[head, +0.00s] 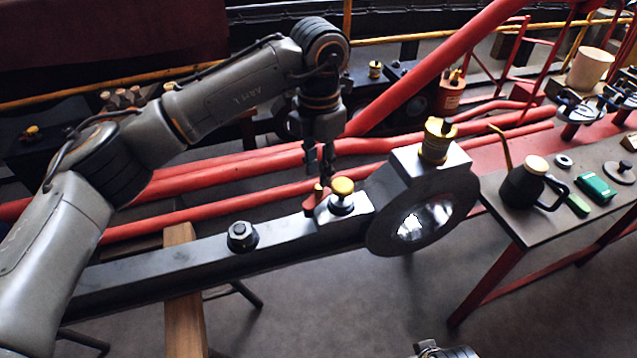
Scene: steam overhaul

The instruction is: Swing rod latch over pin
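The rod (185,268) is a long dark steel bar that runs to a big round ring end (377,228) with a bright bore. A small red latch (312,200) sits on top of the rod, beside a brass-capped pin (342,188) on a pale plate. My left gripper (320,182) points down from above, its fingertips at the red latch, just left of the brass cap. The fingers look close together and overlap the latch in this view. Whether they grip it cannot be told.
A brass cup (437,140) stands on the ring end. A bench (515,220) at right bears an oil can (523,185), a green box (596,188) and small parts. Red pipes (215,168) run behind the rod. A wooden support (183,310) stands under it.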

